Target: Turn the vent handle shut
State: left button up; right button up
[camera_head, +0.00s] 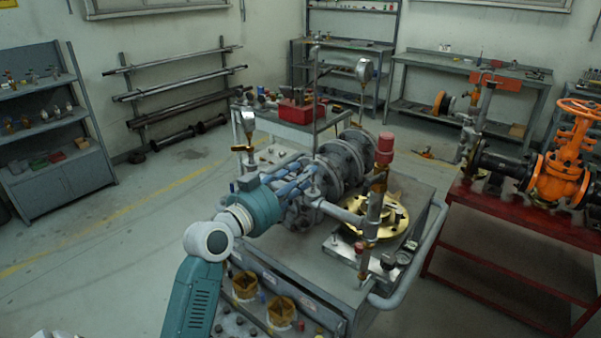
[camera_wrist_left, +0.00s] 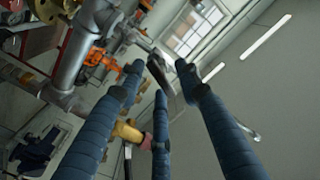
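My left gripper (camera_head: 310,178) reaches in from the left beside the grey valve and pipe assembly (camera_head: 345,160) on the cart. Its three blue fingers show in the left wrist view (camera_wrist_left: 160,82), with their tips apart. A dark, flat lever-like piece (camera_wrist_left: 158,76) shows between the fingertips; I cannot tell whether it is the vent handle or whether the fingers touch it. A yellow fitting (camera_wrist_left: 127,132) shows behind the fingers. In the head view, the gripper and pipework hide the handle area. My right gripper is not in view.
The cart (camera_head: 335,280) has a curved grey rail (camera_head: 405,285) at its right. A red-capped riser (camera_head: 384,150) and a brass flange (camera_head: 395,215) stand right of the gripper. A red table (camera_head: 500,215) carries an orange valve (camera_head: 562,170). Floor at left is clear.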

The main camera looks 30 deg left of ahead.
pick_arm(q)
jog(key=shift+w, duration=0.15)
grip_shut()
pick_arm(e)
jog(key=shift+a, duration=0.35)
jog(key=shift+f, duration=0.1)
